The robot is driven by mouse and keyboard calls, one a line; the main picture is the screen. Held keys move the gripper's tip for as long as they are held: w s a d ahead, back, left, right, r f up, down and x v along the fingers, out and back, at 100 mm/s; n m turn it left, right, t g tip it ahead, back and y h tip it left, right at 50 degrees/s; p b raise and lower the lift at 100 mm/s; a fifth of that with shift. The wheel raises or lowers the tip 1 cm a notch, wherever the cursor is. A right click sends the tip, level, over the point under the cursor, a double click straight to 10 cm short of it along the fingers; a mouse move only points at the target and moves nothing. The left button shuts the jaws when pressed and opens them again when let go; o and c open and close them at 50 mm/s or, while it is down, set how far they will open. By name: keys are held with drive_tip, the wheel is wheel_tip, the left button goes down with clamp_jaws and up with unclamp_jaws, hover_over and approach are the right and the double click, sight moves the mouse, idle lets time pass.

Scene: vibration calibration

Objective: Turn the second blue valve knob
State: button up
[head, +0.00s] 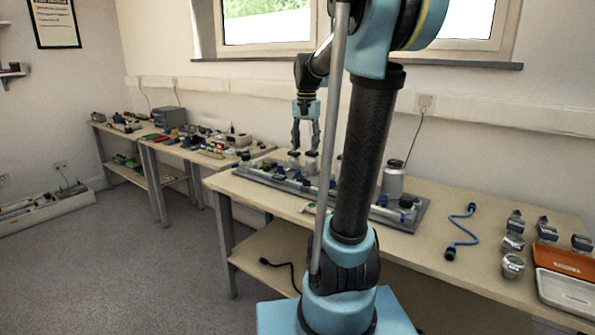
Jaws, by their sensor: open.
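A grey panel (270,180) with several small blue valve knobs lies along the near table. One blue knob (298,175) shows below my gripper, and another blue knob (382,199) shows to the right of my arm. My gripper (305,148) points down over the panel with its fingers apart and nothing seen between them. Its tips are close to two dark-topped fittings (311,162) in the picture; I cannot tell whether they touch. My arm hides the middle of the panel, so the order of the knobs is unclear.
A metal canister (393,180) stands behind the panel. A blue cable (463,232) lies on the tabletop to the right, near several metal weights (513,264) and an orange tray (565,261). Cluttered tables (200,145) stand at the left. Bare tabletop separates panel and cable.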

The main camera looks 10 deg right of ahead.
drive_tip(key=w+r+m, duration=0.2)
drive_tip(key=w+m, duration=0.1)
drive_tip(key=w, duration=1.2)
approach(298, 173)
drive_tip(key=shift+g, duration=0.4)
drive_tip(key=f, duration=0.2)
drive_tip(key=w+f, duration=0.1)
drive_tip(key=f, duration=0.5)
drive_tip(key=shift+w+d, duration=0.15)
drive_tip(key=shift+w, duration=0.25)
clamp_jaws()
